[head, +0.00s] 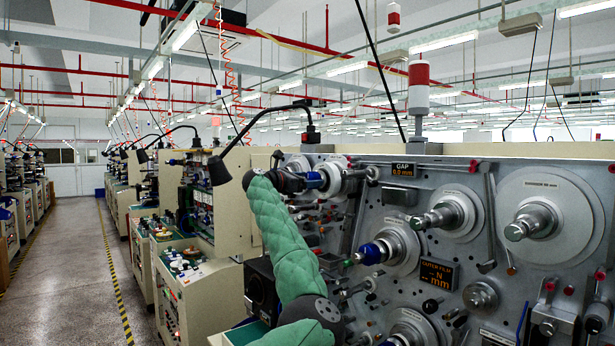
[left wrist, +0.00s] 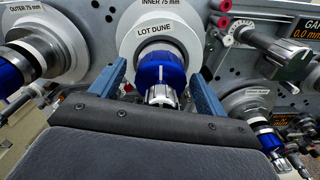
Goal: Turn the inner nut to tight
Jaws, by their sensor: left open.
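The inner nut is a blue ring (left wrist: 161,70) with a silver ribbed end, on the spindle labelled INNER 75 mm, in the middle of the left wrist view. A white line runs along its front. My left gripper (left wrist: 158,76) is open, with one blue finger on each side of the nut and visible space beside it. In the head view my left gripper (head: 312,181) is at the upper left spindle disc (head: 352,172), and the arm hides part of the panel there. The nut is hard to make out in that view. My right gripper is in neither view.
The spindle labelled OUTER 75 mm (left wrist: 42,45) is to the left in the wrist view. A gap display (head: 402,170) reads 0.0 mm. Another blue-ringed spindle (head: 372,254) and larger discs (head: 547,216) project from the panel. A black lamp arm (head: 240,138) hangs near my arm.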

